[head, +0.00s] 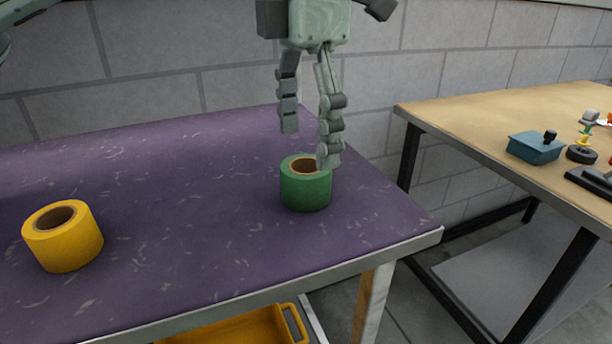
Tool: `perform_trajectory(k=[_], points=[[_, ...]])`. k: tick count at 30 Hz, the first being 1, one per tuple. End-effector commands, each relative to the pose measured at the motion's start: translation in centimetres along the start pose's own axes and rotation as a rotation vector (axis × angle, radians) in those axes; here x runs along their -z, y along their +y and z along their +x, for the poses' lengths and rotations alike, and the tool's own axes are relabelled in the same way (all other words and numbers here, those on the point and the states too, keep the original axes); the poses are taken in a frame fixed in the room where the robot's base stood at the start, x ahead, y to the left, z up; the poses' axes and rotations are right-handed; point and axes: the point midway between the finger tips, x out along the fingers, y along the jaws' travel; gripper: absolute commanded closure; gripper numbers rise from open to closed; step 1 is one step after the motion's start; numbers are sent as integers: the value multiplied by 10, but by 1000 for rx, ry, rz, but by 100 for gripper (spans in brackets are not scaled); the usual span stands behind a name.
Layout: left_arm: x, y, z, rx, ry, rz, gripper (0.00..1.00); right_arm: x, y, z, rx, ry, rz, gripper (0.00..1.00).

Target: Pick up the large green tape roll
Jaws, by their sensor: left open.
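The large green tape roll (304,191) stands on its flat side on the purple table (190,190), near the table's right end. Its brown core opening faces up. My left gripper (308,150) hangs above it, pointing down, with its fingers apart and nothing between them. The right fingertip overlaps the roll's right upper rim in the picture; I cannot tell whether it touches. The left fingertip is above and behind the roll's left side. My right gripper is not in view.
A yellow tape roll (63,238) stands at the table's left front. A wooden-topped table (470,115) on the right holds a blue box (536,148) and small items. A yellow bin (240,328) is below the purple table. A block wall (160,70) is behind.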

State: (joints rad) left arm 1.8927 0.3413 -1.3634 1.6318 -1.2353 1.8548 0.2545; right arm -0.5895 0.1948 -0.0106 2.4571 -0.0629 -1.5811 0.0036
Motion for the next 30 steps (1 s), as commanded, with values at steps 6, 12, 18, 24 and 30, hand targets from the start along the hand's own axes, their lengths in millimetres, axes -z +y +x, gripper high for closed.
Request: perform_trajectory(k=[6, 12, 18, 24, 30], points=[[1, 2, 27, 1, 2, -1, 23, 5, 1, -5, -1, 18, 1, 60], [0, 2, 50, 0, 1, -1, 23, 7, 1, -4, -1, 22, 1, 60], [0, 2, 50, 0, 0, -1, 23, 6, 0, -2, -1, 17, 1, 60], [0, 2, 50, 0, 0, -1, 48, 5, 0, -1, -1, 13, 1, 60], [0, 2, 50, 0, 0, -1, 73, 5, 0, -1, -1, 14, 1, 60]])
